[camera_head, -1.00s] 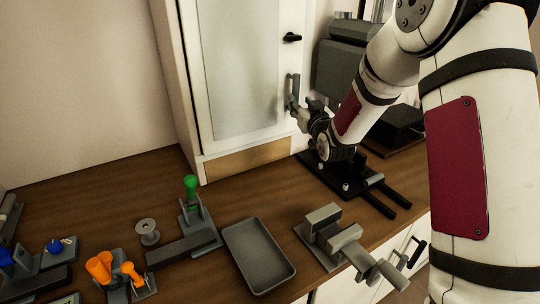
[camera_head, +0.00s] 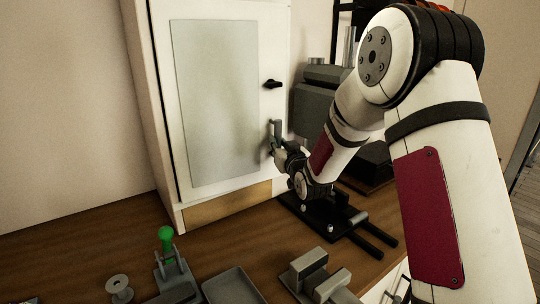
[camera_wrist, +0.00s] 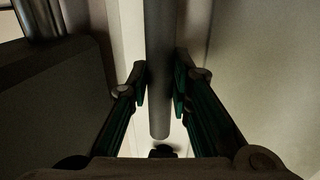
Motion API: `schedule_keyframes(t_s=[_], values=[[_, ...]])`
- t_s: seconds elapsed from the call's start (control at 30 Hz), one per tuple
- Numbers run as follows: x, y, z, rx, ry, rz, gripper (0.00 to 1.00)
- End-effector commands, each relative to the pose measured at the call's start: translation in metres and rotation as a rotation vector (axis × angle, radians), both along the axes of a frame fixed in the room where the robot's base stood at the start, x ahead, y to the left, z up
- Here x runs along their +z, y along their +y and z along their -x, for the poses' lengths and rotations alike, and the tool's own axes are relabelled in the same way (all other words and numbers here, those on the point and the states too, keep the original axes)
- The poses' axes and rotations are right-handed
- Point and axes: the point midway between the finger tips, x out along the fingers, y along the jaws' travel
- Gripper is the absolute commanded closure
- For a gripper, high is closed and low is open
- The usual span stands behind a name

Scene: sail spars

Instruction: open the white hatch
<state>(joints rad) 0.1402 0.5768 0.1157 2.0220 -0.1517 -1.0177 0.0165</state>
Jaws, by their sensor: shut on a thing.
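The white hatch (camera_head: 272,110) is a tall cabinet door with a pale grey panel (camera_head: 215,100), in the left half of the head view. It looks closed in its frame. Its grey upright bar handle (camera_head: 276,131) is on the door's right side, below a small black latch (camera_head: 272,84). My gripper (camera_head: 277,150) is at the handle and shut on it. In the wrist view the handle (camera_wrist: 159,60) runs upright between the two dark green fingers. The exact finger contact is partly hidden in the head view.
A black base plate with two rods (camera_head: 335,223) lies on the wooden bench below my arm. A grey vise (camera_head: 315,275), a grey tray (camera_head: 232,288) and a green-knobbed clamp (camera_head: 167,245) stand in front. A dark grey machine (camera_head: 318,100) stands right of the cabinet.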

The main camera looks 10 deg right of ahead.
Motion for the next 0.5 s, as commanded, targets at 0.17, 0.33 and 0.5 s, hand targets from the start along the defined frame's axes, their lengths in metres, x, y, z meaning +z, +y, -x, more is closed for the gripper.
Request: schedule_keyframes(t_s=[0.17,0.33,0.5], values=[[0.008,0.002,0.02,0.007,-0.012,0.0,1.0],[0.007,0.002,0.037,0.008,-0.012,0.0,1.0],[0.007,0.001,0.049,0.009,-0.014,0.0,1.0]])
